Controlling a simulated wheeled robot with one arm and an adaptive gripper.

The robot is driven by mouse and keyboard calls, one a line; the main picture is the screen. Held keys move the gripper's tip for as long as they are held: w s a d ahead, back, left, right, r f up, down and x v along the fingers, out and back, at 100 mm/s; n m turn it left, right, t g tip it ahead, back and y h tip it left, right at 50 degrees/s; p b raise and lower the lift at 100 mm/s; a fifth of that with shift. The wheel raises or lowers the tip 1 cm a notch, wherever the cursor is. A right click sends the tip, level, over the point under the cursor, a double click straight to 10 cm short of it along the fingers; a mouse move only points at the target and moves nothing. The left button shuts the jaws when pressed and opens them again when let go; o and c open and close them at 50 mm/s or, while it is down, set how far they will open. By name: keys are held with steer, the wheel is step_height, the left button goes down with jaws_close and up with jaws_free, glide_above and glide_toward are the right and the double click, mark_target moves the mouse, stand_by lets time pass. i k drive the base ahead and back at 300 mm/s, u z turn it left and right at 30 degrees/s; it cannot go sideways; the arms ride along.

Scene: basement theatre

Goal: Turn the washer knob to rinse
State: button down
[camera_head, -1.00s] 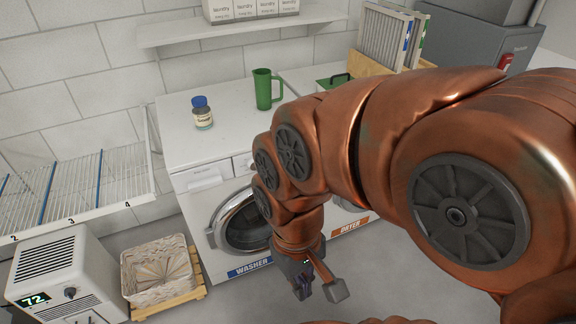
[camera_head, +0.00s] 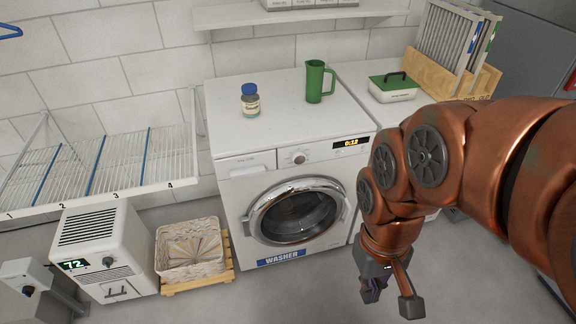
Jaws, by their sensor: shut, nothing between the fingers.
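The white washer (camera_head: 233,185) stands against the wall with a blue WASHER label at its base and a round door, which looks shut. Its small round knob (camera_head: 298,157) is on the front panel, left of a lit display (camera_head: 351,143). The knob's pointer and any rinse mark are too small to read. My gripper (camera_head: 390,300) hangs low in front and to the right of the washer, pointing down, apart from the knob. It is shut and holds nothing that I can see.
A blue-capped jar (camera_head: 250,101) and a green pitcher (camera_head: 315,82) stand on the washer. A basket (camera_head: 188,250) on a pallet and a white heater-like unit (camera_head: 100,250) stand at left. Floor before the washer is clear.

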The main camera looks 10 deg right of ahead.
mark_target(298, 157)
steer(key=u, duration=0.35)
steer(key=k, duration=1.05)
steer(key=u, duration=1.3)
steer(key=i, duration=1.05)
steer(key=z, duration=0.35)
